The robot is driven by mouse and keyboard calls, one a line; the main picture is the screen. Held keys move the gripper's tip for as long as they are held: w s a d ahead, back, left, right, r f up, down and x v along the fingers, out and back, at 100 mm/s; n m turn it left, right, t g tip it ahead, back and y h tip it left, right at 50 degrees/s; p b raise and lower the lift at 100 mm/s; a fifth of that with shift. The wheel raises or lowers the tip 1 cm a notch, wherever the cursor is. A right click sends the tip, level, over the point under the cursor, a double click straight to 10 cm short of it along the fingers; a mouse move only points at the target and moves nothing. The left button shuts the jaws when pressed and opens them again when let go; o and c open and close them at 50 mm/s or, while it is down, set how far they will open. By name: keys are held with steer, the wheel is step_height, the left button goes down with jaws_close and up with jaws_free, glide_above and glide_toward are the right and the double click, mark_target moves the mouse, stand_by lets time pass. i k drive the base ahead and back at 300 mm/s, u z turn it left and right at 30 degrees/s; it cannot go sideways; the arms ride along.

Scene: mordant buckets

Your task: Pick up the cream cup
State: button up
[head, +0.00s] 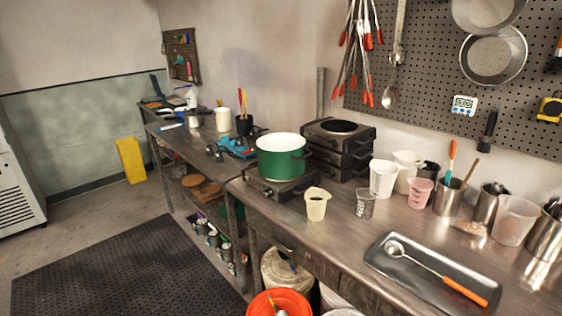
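A small cream cup (316,208) stands upright near the front edge of the steel workbench. My gripper does not show in the head view.
A metal tray (375,258) with an orange-handled ladle (450,281) lies on the bench at right. White, pink and steel containers stand behind. An orange bucket (262,306) is on the floor below. A black mat (120,270) covers open floor at left.

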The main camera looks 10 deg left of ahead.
mark_target(316, 198)
steer(key=z, duration=0.55)
steer(key=i, duration=2)
steer(key=u, duration=2.05)
